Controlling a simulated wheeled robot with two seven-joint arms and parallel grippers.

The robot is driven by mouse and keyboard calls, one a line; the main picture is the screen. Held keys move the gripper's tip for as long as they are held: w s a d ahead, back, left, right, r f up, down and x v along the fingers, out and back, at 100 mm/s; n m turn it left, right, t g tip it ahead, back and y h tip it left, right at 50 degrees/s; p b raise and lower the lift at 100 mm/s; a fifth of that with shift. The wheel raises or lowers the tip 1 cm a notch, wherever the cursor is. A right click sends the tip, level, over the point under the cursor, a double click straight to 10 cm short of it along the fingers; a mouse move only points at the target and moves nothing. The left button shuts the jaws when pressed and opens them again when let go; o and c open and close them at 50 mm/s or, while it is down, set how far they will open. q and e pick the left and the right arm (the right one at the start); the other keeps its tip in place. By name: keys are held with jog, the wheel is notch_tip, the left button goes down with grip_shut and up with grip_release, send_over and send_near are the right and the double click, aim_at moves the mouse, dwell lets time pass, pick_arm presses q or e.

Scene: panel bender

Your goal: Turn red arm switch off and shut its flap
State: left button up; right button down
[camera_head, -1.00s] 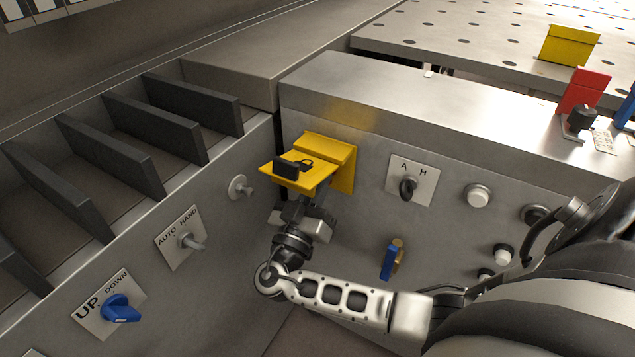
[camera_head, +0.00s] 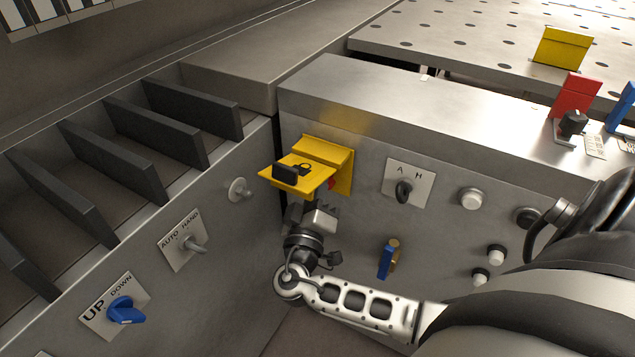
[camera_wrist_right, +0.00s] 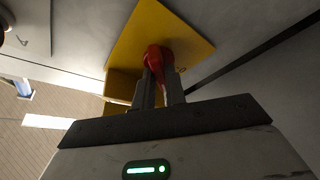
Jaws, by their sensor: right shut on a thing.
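The red switch (camera_wrist_right: 157,58) sits on a yellow plate (camera_wrist_right: 190,50) in the right wrist view. In the head view only a small red bit (camera_head: 331,184) of it shows under the flap. The yellow flap (camera_head: 316,178) is raised and sticks out from its yellow housing (camera_head: 343,172), with a black latch piece on top. My right gripper (camera_wrist_right: 157,85) is shut on the red switch, with a finger on each side. In the head view my right gripper is below the flap, its fingertips hidden. My left gripper is not in view.
An A/H selector (camera_head: 404,192) is right of the housing, and a blue-tagged key (camera_head: 387,259) hangs below. A round knob (camera_head: 240,190) and AUTO/HAND switch (camera_head: 192,243) are on the left panel. A red flap (camera_head: 575,95) stands on the top surface at right.

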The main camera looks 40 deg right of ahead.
dwell(0.4)
jog(key=c, duration=1.4)
grip_release()
jog(key=shift+c, duration=0.2)
jog(key=b+v, duration=0.2)
jog(key=v, duration=1)
